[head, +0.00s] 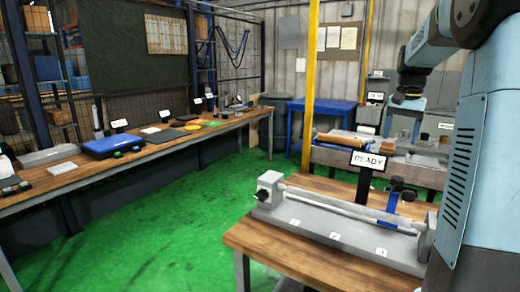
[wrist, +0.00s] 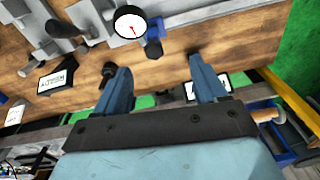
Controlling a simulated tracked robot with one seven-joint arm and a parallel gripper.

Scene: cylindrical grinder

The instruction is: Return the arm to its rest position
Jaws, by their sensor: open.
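My gripper (wrist: 162,70) is open in the wrist view. Its two blue fingers are spread apart with nothing between them. They are over the edge of a wooden table (wrist: 190,40). My arm fills the right side of the head view; the gripper cannot be made out clearly there. The cylindrical grinder has a grey base (head: 335,236) on the wooden table. A long pale bar (head: 335,202) lies along it, out from the headstock (head: 269,186). A round dial gauge (wrist: 130,24) with a white face shows beyond the fingers in the wrist view.
A READY sign (head: 368,161) stands behind the grinder. A long bench (head: 60,178) at left holds a blue case (head: 114,144) and several small items. A yellow post (head: 309,85) and blue table (head: 322,110) stand behind. The green floor (head: 190,215) between the tables is clear.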

